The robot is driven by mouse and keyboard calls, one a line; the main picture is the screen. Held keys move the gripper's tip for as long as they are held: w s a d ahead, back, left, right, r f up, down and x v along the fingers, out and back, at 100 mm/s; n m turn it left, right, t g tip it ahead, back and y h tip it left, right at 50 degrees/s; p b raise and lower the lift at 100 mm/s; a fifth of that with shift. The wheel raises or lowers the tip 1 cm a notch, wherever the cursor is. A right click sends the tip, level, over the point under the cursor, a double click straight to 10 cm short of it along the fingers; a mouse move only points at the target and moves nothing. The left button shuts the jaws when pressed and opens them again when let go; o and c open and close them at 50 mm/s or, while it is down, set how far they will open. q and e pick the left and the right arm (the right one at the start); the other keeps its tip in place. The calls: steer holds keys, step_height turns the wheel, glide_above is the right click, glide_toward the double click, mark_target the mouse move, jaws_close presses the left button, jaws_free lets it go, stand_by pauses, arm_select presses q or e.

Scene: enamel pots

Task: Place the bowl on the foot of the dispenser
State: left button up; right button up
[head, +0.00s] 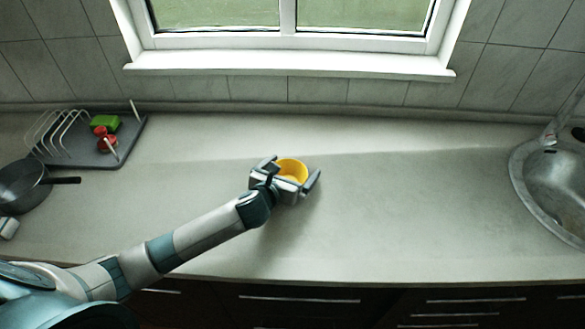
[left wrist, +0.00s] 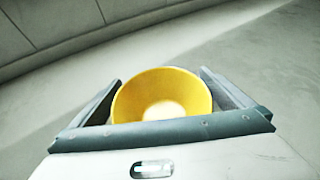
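A yellow bowl (head: 292,169) with a pale inside bottom is near the middle of the grey counter, upright. My left gripper (head: 297,164) reaches it from the front left, its two fingers spread wide with one on each side of the bowl. In the left wrist view the bowl (left wrist: 160,92) sits between the fingers, its lower front hidden by the gripper's body. A narrow gap seems to show beside the right finger. Whether the bowl touches the counter is hidden. No dispenser is in view.
A dish rack (head: 75,152) with green and red things stands at the back left, a dark pan (head: 20,187) in front of it. A metal sink (head: 555,185) with a tap is at the right. The counter between bowl and sink is clear. A window sill runs behind.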

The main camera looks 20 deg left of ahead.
arm_select(q)
steer(key=shift+r, duration=0.2)
steer(key=b+v, duration=0.1)
steer(key=v, duration=1.1)
steer(key=shift+b, duration=0.4)
steer(key=shift+a+f, duration=0.1)
